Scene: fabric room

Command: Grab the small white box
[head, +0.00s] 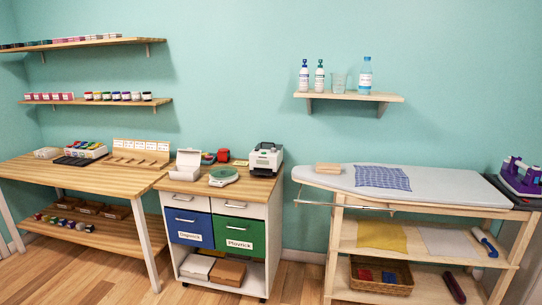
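A small white box (186,165) with its lid raised stands on the wooden top of the drawer cabinet, near its left edge. Another white box (197,267) lies in the open bottom compartment of the cabinet, left of a brown box (229,272). I cannot tell which of the two the task means. Neither of my grippers is in view.
A wooden table (95,178) stands left, an ironing board (430,184) right. Wooden floor (85,280) is clear at front left.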

